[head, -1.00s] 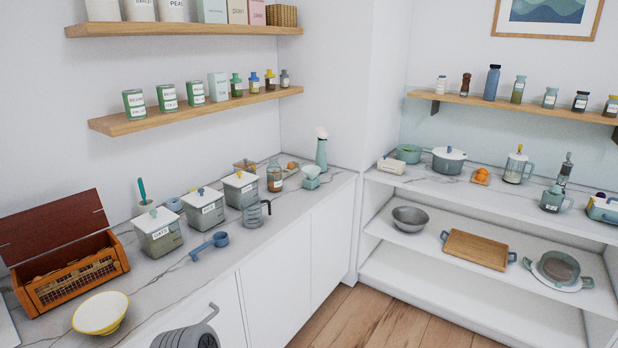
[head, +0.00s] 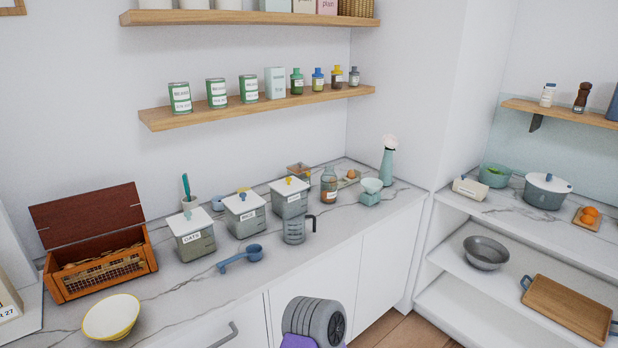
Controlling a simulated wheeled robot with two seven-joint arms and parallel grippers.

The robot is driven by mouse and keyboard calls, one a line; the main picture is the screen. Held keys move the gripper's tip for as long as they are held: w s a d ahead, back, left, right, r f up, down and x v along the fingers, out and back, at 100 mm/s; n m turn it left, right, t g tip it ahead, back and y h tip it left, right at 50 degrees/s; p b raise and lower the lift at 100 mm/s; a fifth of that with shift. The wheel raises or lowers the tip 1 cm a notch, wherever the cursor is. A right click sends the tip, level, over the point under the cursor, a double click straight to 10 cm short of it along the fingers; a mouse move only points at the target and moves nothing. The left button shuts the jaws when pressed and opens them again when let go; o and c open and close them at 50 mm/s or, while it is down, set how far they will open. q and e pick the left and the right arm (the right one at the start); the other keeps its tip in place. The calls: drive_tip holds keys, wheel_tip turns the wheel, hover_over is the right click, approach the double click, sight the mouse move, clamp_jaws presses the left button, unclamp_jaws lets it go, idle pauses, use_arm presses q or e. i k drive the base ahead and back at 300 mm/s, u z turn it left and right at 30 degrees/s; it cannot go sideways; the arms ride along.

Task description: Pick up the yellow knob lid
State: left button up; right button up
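Three grey canisters with white lids stand in a row on the marble counter. The right canister (head: 290,203) carries a white lid with a yellow knob (head: 289,181), and the lid sits on it. The left canister (head: 194,241), labelled OATS, has a white lid with a bluish knob. Neither of my grippers is in view.
A measuring jug (head: 295,230) stands just in front of the right canister, and a blue scoop (head: 240,258) lies nearer the front. A glass jar (head: 329,186) stands to the right. An open wooden box (head: 100,270) and a yellow-rimmed bowl (head: 111,317) are at left.

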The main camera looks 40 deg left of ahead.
sight(287, 185)
drive_tip(key=i, duration=2.7)
drive_tip(key=u, duration=2.65)
